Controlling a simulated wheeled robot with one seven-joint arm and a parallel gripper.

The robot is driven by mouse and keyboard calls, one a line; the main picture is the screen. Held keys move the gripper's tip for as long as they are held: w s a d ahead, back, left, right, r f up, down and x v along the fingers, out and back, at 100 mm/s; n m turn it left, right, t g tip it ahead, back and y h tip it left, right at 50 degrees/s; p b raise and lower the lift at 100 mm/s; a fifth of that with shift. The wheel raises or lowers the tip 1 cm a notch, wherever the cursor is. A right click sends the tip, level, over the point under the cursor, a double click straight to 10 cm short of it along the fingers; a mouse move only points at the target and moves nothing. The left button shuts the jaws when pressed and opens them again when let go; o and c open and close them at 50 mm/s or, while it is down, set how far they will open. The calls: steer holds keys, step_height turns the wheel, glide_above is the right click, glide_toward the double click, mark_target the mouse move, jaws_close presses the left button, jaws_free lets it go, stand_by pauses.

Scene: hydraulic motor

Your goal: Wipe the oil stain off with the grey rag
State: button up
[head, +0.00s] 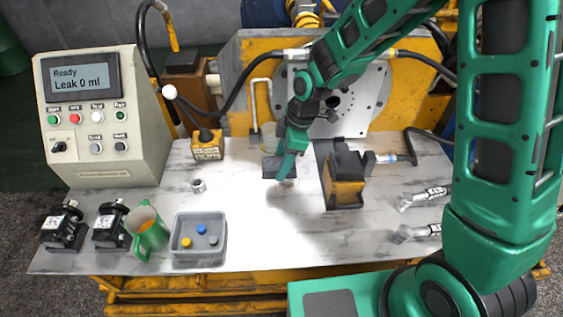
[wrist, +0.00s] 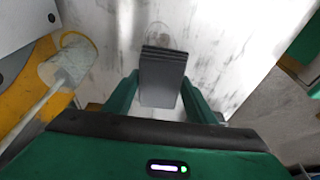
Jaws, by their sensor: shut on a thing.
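The grey rag (wrist: 162,82) is a dark, folded, layered block between the two green fingers of my gripper (wrist: 161,98), which is shut on it. In the head view the rag (head: 270,168) shows as a dark patch beside my gripper (head: 285,166), low over the middle of the white tabletop. A small brownish stain (wrist: 160,33) shows just beyond the rag's far end in the wrist view. It also seems to show faintly in the head view (head: 288,183). I cannot tell whether the rag touches the table.
A yellow and black block (head: 345,190) stands close to the right of my gripper. A yellow-based lever switch (head: 207,150) is to the left. A grey tray (head: 200,258), a green mug (head: 150,230) and black valves stand front left. The front middle of the table (head: 275,240) is clear.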

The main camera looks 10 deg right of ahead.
mark_target(303, 184)
steer(key=shift+d+f, duration=0.1)
steer(key=shift+f, duration=3.5)
steer(key=shift+d+r, duration=0.2)
steer(key=shift+s+d, duration=0.15)
steer(key=shift+d, duration=2.45)
steer(key=shift+d+r, duration=0.1)
steer(key=shift+d, duration=0.65)
steer(key=shift+d+f, duration=0.25)
steer(key=shift+f, duration=0.15)
steer(key=shift+a+r, duration=0.15)
steer(key=shift+a, duration=1.7)
steer(key=shift+a+r, duration=0.1)
steer(key=shift+a, duration=1.7)
steer(key=shift+a+r, duration=0.25)
steer(key=shift+a+r+v, duration=0.1)
steer(key=shift+a+v, duration=0.15)
steer(key=shift+v, duration=0.9)
steer(key=shift+a+r+v, duration=0.1)
steer(key=shift+a+v, duration=0.15)
steer(key=shift+v, duration=0.85)
steer(key=shift+a+v, duration=0.3)
steer(key=shift+v, duration=0.85)
